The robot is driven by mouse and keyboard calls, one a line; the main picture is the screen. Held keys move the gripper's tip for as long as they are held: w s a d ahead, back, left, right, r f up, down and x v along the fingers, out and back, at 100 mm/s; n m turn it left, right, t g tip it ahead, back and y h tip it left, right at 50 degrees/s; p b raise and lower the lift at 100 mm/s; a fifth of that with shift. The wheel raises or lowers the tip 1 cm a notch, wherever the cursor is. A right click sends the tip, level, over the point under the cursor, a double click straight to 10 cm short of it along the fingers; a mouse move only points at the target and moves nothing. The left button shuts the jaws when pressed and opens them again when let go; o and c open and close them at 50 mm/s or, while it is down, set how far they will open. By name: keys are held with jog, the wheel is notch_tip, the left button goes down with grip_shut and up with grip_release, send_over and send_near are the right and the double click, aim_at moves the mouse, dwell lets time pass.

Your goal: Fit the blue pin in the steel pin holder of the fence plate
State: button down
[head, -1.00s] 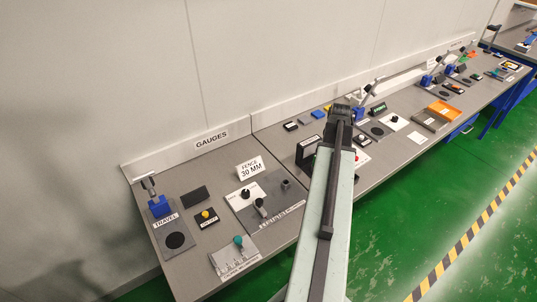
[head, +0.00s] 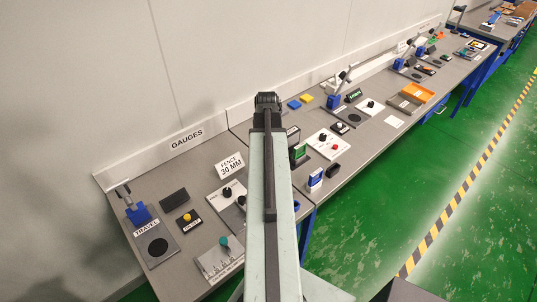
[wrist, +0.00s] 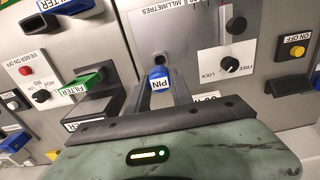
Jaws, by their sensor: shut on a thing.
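In the wrist view my gripper (wrist: 160,92) is shut on the blue pin (wrist: 159,77), which carries a PIN label. The grey fence plate (wrist: 147,38) with its MILLIMETRES lettering lies beyond the pin. A dark round fitting (wrist: 159,59) on the plate, seemingly the pin holder, shows just past the pin; whether they touch I cannot tell. In the head view my gripper (head: 267,100) is seen from behind at the arm's end and the pin is hidden. My arm covers most of the fence plate (head: 231,217) there.
A FENCE 30 MM sign (head: 231,165) stands behind the plate. A knob panel (wrist: 228,55) is beside the plate in the wrist view. A green filter block (wrist: 85,82) in a black stand is close on the left. A yellow button box (head: 188,218) sits left in the head view.

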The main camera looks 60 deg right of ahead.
notch_tip(320, 180, down, 6)
jog(key=b, duration=0.6)
jog(key=shift+w+r, duration=0.1)
jog(key=shift+w, duration=0.05)
jog(key=shift+f+b, duration=1.6)
jog(key=shift+f, duration=0.05)
dwell(0.8)
jog(key=c, duration=1)
grip_release()
jog(key=shift+c, duration=0.2)
notch_tip(320, 180, up, 8)
jog(key=p, duration=0.8)
jog(key=shift+r, duration=0.1)
